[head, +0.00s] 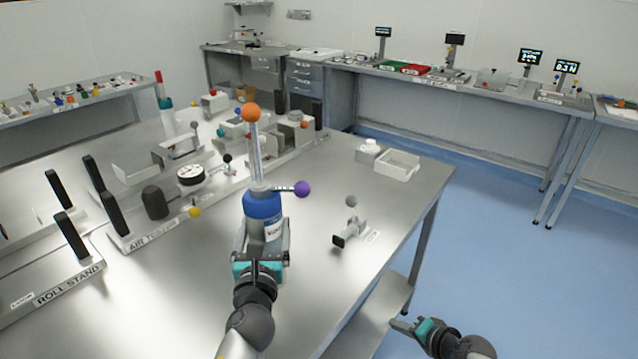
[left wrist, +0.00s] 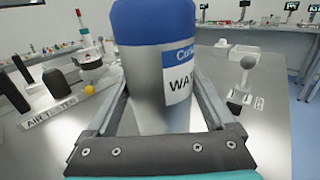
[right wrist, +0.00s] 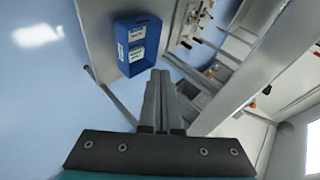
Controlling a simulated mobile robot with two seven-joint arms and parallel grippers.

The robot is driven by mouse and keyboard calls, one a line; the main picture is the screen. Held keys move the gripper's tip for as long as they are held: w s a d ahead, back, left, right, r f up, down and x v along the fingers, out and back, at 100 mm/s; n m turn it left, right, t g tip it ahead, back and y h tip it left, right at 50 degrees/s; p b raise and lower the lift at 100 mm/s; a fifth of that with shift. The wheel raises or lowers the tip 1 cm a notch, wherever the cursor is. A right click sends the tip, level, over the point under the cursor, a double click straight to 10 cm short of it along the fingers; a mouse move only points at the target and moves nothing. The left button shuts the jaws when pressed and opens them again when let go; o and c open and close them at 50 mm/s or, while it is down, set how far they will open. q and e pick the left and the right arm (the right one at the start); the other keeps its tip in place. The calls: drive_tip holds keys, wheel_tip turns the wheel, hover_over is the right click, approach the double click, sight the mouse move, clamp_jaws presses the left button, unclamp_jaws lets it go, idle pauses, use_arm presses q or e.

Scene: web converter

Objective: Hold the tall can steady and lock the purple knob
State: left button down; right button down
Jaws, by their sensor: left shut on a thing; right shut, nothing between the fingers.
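The tall can (head: 263,207), silver with a blue top and a label, stands upright near the middle of the bench. My left gripper (head: 262,242) is shut around its body; the can also fills the left wrist view (left wrist: 160,75). The purple knob (head: 302,189) sticks out to the right on a short dark lever at the can's top. A clear upright rod with an orange ball (head: 251,112) rises above the can. My right gripper (head: 402,327) is shut and empty, low beyond the bench's right edge, well away from the knob. Its shut fingers show in the right wrist view (right wrist: 161,100).
A small grey-knobbed clamp (head: 350,225) stands right of the can. A white tray (head: 398,165) is near the bench's right edge. The air tester (head: 140,238), a dial gauge (head: 191,175) and dark posts crowd the left. A blue bin (right wrist: 138,45) shows in the right wrist view.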

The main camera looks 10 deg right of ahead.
sight(290, 189)
drive_tip(key=w+a+r+t+y, duration=0.1)
drive_tip(key=w+r, duration=0.2)
drive_tip(key=r, duration=0.3)
drive_tip(key=w+r+t+y, duration=0.1)
drive_tip(key=w+r+t, duration=0.15)
drive_tip(key=r, duration=0.35)
drive_tip(key=a+r+n+y, duration=0.1)
drive_tip(key=a+r+y, duration=0.2)
drive_tip(key=r, duration=0.8)
drive_tip(key=a+r+n+y, duration=0.1)
drive_tip(key=a+r+y, duration=0.3)
drive_tip(key=r, duration=0.7)
drive_tip(key=shift+w+a+r+t, duration=0.2)
drive_tip(key=shift+a+t, duration=0.1)
drive_tip(key=shift+t, duration=0.15)
drive_tip(key=w+a, duration=0.4)
drive_tip(key=a, duration=0.4)
drive_tip(key=shift+a+f, duration=0.15)
drive_tip(key=shift+a, duration=0.2)
drive_tip(key=shift+s+f+h, duration=0.2)
drive_tip(key=shift+s+h, duration=0.05)
drive_tip(key=shift+h, duration=0.05)
